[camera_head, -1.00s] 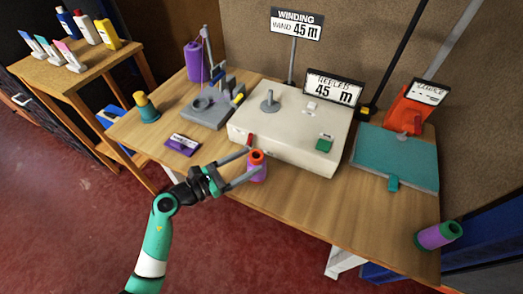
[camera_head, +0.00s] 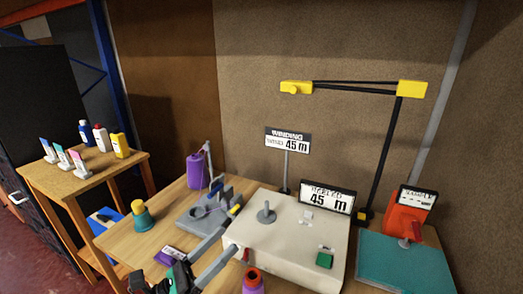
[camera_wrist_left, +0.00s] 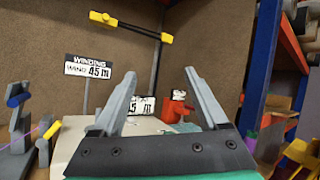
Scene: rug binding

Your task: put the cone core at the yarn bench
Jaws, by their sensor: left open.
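A purple cone with an orange-red hollow top (camera_head: 252,280) stands at the front of the cream winding machine (camera_head: 283,235), cut off by the lower picture edge. A teal cone with a yellow top (camera_head: 142,217) stands at the left of the wooden bench (camera_head: 125,243). I cannot tell which of them is the cone core. My left gripper (camera_head: 230,242) is open and empty, above and left of the purple cone, in front of the machine. In the left wrist view its two fingers (camera_wrist_left: 160,78) are spread with nothing between them. My right gripper is out of view.
A grey winder with posts (camera_head: 205,210) and a purple spool (camera_head: 195,171) stand behind my left gripper. Display signs (camera_head: 326,197) rise at the machine's back. A teal board (camera_head: 405,265) and an orange device (camera_head: 407,217) are right. A side table (camera_head: 50,180) holds bottles.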

